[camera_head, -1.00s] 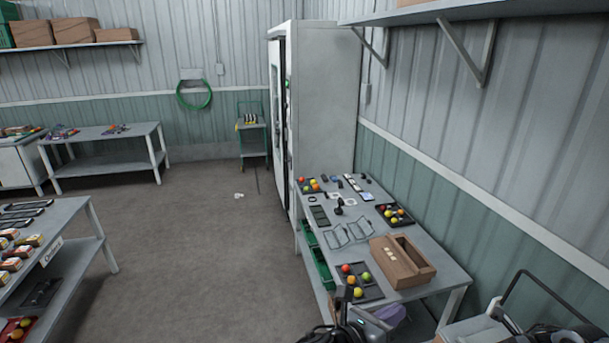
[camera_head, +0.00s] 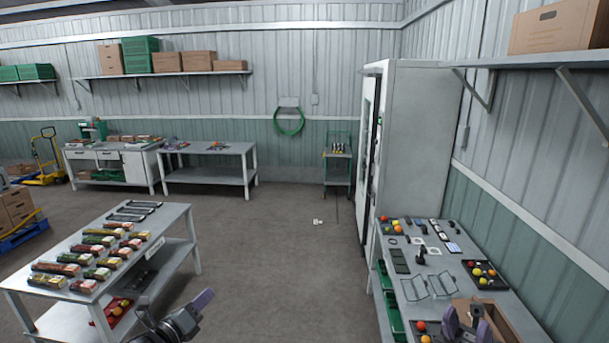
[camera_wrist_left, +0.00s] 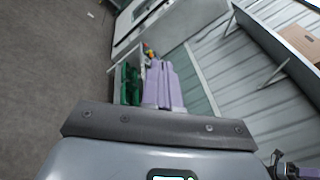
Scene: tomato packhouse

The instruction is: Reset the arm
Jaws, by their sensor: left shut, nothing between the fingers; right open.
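My left gripper (camera_head: 203,297) is at the bottom of the head view, above the floor beside the left table. Its purple fingers are together and empty, and they also show shut in the left wrist view (camera_wrist_left: 163,85). My right gripper (camera_head: 467,319) is at the bottom right of the head view. Its two purple fingers are apart, in front of the cardboard box (camera_head: 515,326) on the right table (camera_head: 455,282). Whether it touches the box cannot be told.
The left table (camera_head: 178,222) carries rows of small packs and dark trays. The right table holds tomato trays (camera_head: 486,284), wire frames and small devices, with green crates (camera_head: 388,297) at its side. A tall white cabinet (camera_head: 425,140) stands behind it.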

